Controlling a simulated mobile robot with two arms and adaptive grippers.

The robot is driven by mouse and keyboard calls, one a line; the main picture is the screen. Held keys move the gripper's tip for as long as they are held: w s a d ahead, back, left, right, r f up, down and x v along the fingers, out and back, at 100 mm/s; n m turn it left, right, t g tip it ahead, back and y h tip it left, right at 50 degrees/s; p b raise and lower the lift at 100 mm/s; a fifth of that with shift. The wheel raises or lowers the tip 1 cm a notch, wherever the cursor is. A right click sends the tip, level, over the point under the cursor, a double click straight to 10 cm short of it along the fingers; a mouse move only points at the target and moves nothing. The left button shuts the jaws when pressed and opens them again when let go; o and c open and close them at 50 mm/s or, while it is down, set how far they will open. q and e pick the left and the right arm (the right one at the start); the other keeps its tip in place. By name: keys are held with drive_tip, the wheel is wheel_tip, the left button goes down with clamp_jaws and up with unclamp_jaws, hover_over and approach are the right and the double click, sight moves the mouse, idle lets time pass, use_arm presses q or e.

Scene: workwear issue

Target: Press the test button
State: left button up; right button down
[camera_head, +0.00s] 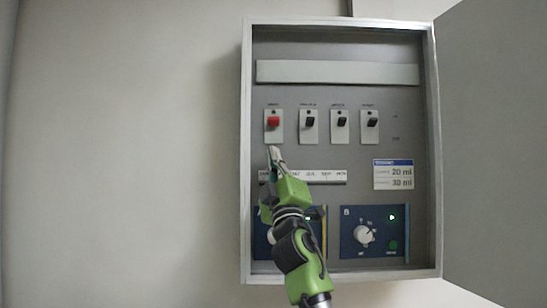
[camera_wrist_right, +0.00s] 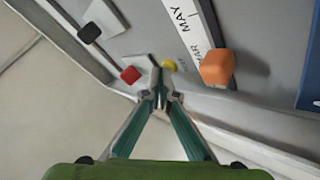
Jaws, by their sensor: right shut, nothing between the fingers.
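My right gripper (camera_head: 273,150) has its fingers closed, with nothing between them. Its tips point at the panel just below the red switch (camera_head: 273,122). In the right wrist view the closed tips (camera_wrist_right: 161,88) are beside a small round yellow button (camera_wrist_right: 169,65), which may be the test button; no readable label confirms it. I cannot tell whether they touch. The fingers hide the yellow button in the head view. The red switch also shows in the right wrist view (camera_wrist_right: 130,75), left of the tips. My left gripper is not in view.
The grey cabinet (camera_head: 246,200) is open, its door (camera_head: 495,130) swung to the right. Black switches (camera_head: 340,122) line up right of the red one. An orange block (camera_wrist_right: 216,67) sits by the month strip (camera_head: 330,177). Module B (camera_head: 352,240) is low right. Bare wall lies left.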

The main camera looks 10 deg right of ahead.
drive_tip(key=shift+w, duration=0.15)
idle(0.5)
drive_tip(key=shift+s, duration=0.2)
drive_tip(key=shift+s+a+p, duration=0.1)
drive_tip(key=shift+s+p, duration=0.25)
drive_tip(key=shift+s, duration=0.2)
drive_tip(key=s+p, duration=0.1)
drive_tip(key=s, duration=0.1)
drive_tip(key=s+a+p, duration=0.1)
drive_tip(key=s, duration=0.1)
drive_tip(key=shift+s+f, duration=0.1)
drive_tip(key=shift+s, duration=0.3)
drive_tip(key=shift+f, duration=0.1)
idle(0.5)
